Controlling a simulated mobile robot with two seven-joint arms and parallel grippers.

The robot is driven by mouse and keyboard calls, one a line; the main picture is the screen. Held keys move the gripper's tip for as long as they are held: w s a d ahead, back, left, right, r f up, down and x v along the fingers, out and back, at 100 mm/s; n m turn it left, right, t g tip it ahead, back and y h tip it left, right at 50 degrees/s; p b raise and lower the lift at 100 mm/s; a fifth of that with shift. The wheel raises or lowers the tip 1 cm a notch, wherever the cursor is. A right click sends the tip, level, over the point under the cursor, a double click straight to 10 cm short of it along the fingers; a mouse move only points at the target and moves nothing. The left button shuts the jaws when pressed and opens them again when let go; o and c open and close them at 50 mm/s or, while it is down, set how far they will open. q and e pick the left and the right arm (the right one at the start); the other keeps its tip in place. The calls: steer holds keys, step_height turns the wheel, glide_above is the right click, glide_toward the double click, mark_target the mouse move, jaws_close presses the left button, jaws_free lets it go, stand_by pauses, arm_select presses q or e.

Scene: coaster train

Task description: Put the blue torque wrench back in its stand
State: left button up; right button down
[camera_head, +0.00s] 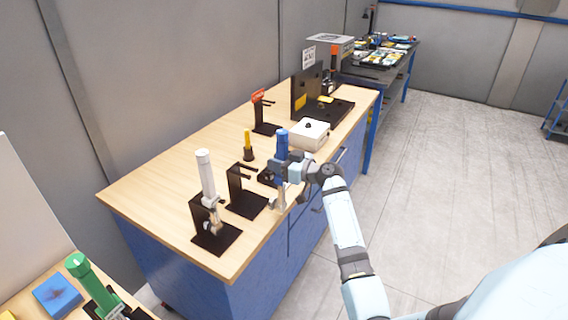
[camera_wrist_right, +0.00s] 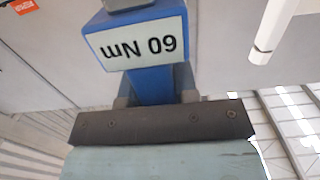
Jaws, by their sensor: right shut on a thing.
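The blue torque wrench (camera_head: 282,143) is upright above the wooden workbench, its blue handle pointing up and its metal head low near the front edge. My right gripper (camera_head: 282,168) is shut on it. In the right wrist view the blue wrench (camera_wrist_right: 150,82) sits between the fingers (camera_wrist_right: 155,98), with a "60 Nm" label upside down. An empty black stand (camera_head: 246,205) is left of the wrench. A black base (camera_head: 266,177) is partly hidden behind my gripper; I cannot tell whether it belongs to another stand. My left gripper is not in view.
A white-handled wrench (camera_head: 206,172) stands in a black stand at the near left. A black stand with a red tag (camera_head: 265,127), a yellow-handled tool (camera_head: 248,140) and a white box (camera_head: 309,134) are further back. A green wrench (camera_head: 90,275) is at bottom left.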

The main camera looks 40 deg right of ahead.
steer(key=x, duration=0.2)
steer(key=shift+w+a+r, duration=0.1)
steer(key=shift+w+r, duration=0.1)
steer(key=shift+w, duration=0.15)
steer(key=shift+w+a+r, duration=0.1)
steer(key=shift+r, duration=0.05)
steer(key=shift+w, duration=0.15)
stand_by(0.3)
